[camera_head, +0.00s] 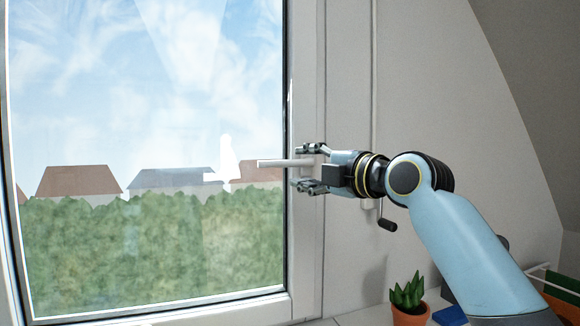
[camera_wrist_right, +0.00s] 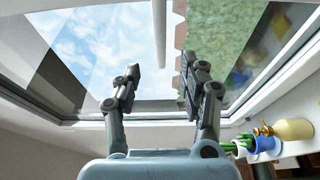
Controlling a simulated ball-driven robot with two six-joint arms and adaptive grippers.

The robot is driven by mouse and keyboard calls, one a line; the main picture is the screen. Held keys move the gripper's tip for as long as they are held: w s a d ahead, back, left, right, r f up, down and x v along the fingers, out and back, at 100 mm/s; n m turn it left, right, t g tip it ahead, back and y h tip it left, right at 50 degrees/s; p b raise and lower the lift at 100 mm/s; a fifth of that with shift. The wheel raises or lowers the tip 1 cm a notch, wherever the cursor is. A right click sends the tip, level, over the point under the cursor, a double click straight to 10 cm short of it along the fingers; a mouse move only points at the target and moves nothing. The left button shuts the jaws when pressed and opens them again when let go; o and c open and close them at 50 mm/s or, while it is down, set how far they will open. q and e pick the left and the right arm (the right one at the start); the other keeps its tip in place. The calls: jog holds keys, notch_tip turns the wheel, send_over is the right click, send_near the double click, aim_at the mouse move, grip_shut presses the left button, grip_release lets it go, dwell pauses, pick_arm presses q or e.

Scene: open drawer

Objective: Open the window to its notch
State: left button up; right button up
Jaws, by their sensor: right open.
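The window (camera_head: 150,110) has a pale frame and a large pane, and fills the left of the head view. Its white handle (camera_head: 280,163) lies level and points left over the glass. I cannot tell whether the sash stands slightly off its frame. My right gripper (camera_head: 308,168) is open at the handle's base, one finger above the handle and one below. Whether the fingers touch it I cannot tell. In the right wrist view the two fingers of my right gripper (camera_wrist_right: 160,82) stand apart in front of the window (camera_wrist_right: 110,40). My left gripper is in neither view.
A crank (camera_head: 386,224) hangs on the wall below my right wrist. A potted plant (camera_head: 409,302) and a blue object (camera_head: 450,315) stand below my right arm. The right wrist view shows a yellow vase (camera_wrist_right: 294,131) and a blue pot (camera_wrist_right: 263,143) at right.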

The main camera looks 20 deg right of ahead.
aim_at(281, 166)
jog(key=b+x, duration=0.1)
jog(key=x, duration=0.2)
jog(key=b+x, duration=0.1)
jog(key=x, duration=0.3)
jog(key=shift+w+a+f, duration=0.1)
jog(key=shift+w+f, duration=0.1)
jog(key=shift+f, duration=0.05)
jog(key=shift+b+x, duration=0.55)
jog(key=shift+x, duration=0.4)
jog(key=shift+r, duration=0.15)
jog(key=shift+c, duration=0.4)
grip_shut()
